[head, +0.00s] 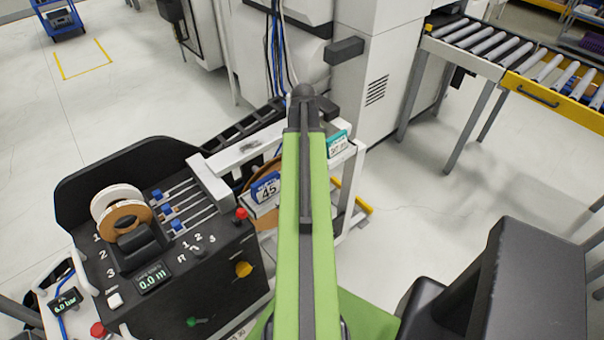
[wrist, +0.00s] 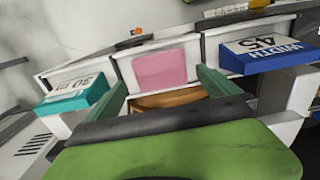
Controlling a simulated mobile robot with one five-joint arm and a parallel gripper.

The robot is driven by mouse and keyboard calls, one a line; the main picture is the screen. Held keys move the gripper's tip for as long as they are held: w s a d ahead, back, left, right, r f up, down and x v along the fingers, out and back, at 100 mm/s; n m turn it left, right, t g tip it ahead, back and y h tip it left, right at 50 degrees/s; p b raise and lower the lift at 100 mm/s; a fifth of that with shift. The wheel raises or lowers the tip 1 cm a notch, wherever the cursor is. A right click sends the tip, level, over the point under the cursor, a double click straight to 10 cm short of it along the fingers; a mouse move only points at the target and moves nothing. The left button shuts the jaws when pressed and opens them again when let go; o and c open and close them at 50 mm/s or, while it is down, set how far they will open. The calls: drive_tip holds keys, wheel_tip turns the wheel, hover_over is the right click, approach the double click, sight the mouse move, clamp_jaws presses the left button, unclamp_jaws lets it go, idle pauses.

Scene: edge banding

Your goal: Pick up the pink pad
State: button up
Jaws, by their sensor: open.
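The pink pad (wrist: 160,68) is a flat, rounded rectangle against a white panel in the wrist view, upright and near the top centre. My gripper (wrist: 164,84) is open, with one dark green finger on each side of the view and the pad showing between them, a little beyond. Nothing is between the fingers that I can see as held. In the head view my green arm covers the middle of the rack, and the pad and fingertips are hidden.
A teal box (wrist: 75,98) stands left of the pad and a blue box (wrist: 265,55) marked 45 stands right of it. An orange-brown curved piece (wrist: 165,98) lies below the pad. The black control panel (head: 165,225) stands left of my arm; a roller conveyor (head: 500,50) is far right.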

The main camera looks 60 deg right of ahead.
wheel_tip(320, 180, down, 4)
drive_tip(key=shift+r+b, duration=0.25)
drive_tip(key=shift+b, duration=0.8)
drive_tip(key=shift+r, duration=0.2)
drive_tip(key=c, duration=1.3)
drive_tip(key=shift+o, duration=0.2)
